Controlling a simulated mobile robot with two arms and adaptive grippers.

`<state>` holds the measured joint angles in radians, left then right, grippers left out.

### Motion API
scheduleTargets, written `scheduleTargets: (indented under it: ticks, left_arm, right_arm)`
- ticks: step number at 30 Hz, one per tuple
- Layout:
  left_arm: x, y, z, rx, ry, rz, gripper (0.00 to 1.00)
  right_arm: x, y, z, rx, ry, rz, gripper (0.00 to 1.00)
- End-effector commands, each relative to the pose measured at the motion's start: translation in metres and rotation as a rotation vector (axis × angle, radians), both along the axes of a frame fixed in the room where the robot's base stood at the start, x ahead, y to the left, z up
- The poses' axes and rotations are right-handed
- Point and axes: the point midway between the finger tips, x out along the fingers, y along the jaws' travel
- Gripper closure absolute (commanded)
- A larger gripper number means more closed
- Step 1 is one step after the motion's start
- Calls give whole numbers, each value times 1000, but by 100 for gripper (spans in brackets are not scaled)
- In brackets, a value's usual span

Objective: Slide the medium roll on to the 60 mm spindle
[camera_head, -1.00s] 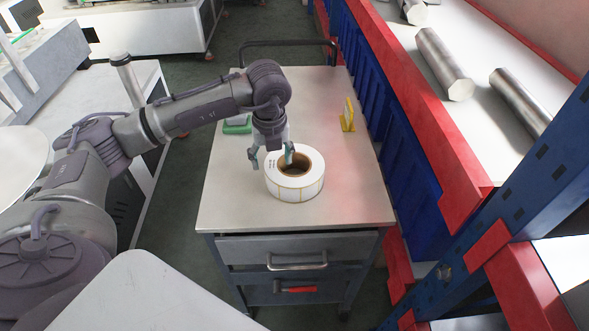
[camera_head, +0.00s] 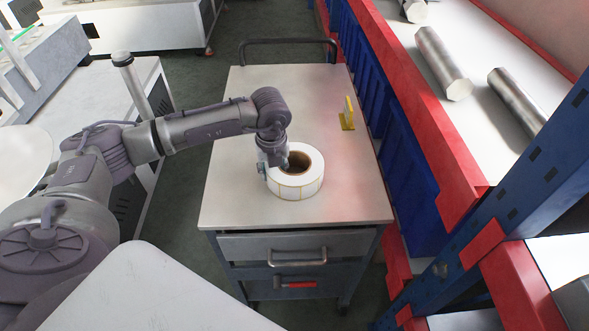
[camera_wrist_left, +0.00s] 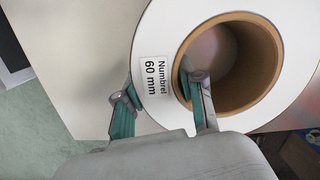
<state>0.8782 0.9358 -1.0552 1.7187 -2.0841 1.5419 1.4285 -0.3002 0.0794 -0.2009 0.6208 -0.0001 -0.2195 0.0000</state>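The white label roll (camera_head: 298,184) lies flat on the cart top, its brown core opening upward. In the left wrist view the roll (camera_wrist_left: 290,110) carries a label reading "Numbrel 60 mm". My left gripper (camera_head: 274,168) is at the roll's left side, one finger inside the core and one against the outer side. In the left wrist view both fingers of the gripper (camera_wrist_left: 160,92) sit close against the roll's wall, seemingly shut on it. An upright grey post (camera_head: 136,84) stands at left; I cannot tell whether it is the 60 mm spindle. My right gripper is not in view.
The cart (camera_head: 350,200) has free room behind and right of the roll. A yellow bracket (camera_head: 347,116) stands at its right edge. A blue and red rack (camera_head: 425,130) with metal bars (camera_head: 443,62) runs along the right. A white machine (camera_head: 95,85) is at left.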

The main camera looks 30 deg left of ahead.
Motion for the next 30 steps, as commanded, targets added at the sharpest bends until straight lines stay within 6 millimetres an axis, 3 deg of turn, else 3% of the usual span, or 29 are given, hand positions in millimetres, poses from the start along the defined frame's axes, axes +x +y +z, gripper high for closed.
scheduleTargets:
  ticks: [1,5,6,20,26,30]
  left_arm:
    - [0,0,0,1,0,1,77]
    - [0,1,0,1,0,2,99]
    - [0,1,0,1,0,2,100]
    - [2,1,4,0,-5,3,100]
    - [2,1,19,0,-8,1,100]
    - [2,0,39,-1,-10,1,100]
  right_arm:
    - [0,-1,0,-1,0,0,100]
    - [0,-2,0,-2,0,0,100]
    - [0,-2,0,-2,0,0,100]
    - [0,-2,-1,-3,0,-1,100]
    - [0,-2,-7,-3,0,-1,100]
    - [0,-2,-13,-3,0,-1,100]
